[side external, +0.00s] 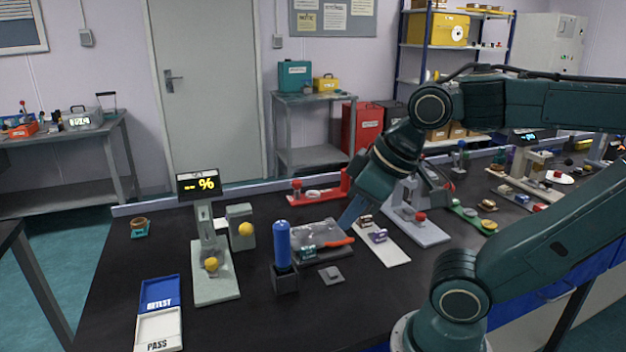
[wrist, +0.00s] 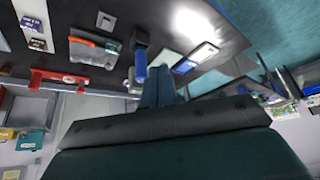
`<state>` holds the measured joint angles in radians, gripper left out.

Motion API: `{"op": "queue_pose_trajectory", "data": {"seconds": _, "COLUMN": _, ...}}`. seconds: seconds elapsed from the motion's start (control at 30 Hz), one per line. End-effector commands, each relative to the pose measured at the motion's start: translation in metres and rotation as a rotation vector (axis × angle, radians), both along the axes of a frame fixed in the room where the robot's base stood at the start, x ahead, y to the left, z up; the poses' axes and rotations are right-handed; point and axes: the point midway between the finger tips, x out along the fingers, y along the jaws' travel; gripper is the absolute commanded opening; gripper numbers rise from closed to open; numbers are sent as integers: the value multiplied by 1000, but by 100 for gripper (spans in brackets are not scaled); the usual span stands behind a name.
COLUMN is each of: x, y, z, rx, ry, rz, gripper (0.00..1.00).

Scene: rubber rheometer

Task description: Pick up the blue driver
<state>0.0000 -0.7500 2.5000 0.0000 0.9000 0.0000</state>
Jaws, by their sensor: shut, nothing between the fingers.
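The blue driver (side external: 282,246) stands upright in a dark square holder (side external: 286,278) on the black bench, with its blue handle up. In the wrist view the driver (wrist: 140,66) shows just left of my fingers, its holder (wrist: 140,38) beyond it. My gripper (side external: 347,220) is shut and empty. In the side view it is to the right of the driver and above the bench, tilted down to the left and apart from the driver. In the wrist view my fingers (wrist: 160,75) are together near the centre. The driver's lower part is hidden in the holder.
A clear tray (side external: 325,232) with orange-handled pliers lies right behind the driver. A scale-like instrument (side external: 217,285) with a display stands left. A small grey block (side external: 332,275) lies right of the holder. A blue and white RETEST/PASS tray (side external: 160,292) is front left. The front bench is clear.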

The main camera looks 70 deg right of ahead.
Motion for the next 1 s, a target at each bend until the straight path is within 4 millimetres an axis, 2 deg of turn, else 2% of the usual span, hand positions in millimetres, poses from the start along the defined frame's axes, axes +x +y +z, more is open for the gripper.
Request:
{"op": "queue_pose_trajectory", "data": {"seconds": 0.2, "x": 0, "y": 0, "z": 0, "rx": 0, "ry": 0, "rz": 0, "gripper": 0}}
{"op": "queue_pose_trajectory", "data": {"seconds": 0.27, "x": 0, "y": 0, "z": 0, "rx": 0, "ry": 0, "rz": 0, "gripper": 10}}
{"op": "queue_pose_trajectory", "data": {"seconds": 0.5, "x": 0, "y": 0, "z": 0, "rx": 0, "ry": 0, "rz": 0, "gripper": 57}}
{"op": "queue_pose_trajectory", "data": {"seconds": 0.83, "x": 1, "y": 0, "z": 0, "rx": 3, "ry": 2, "rz": -5, "gripper": 57}}
{"op": "queue_pose_trajectory", "data": {"seconds": 1.0, "x": 7, "y": -2, "z": 3, "rx": 26, "ry": 22, "rz": -59, "gripper": 57}}
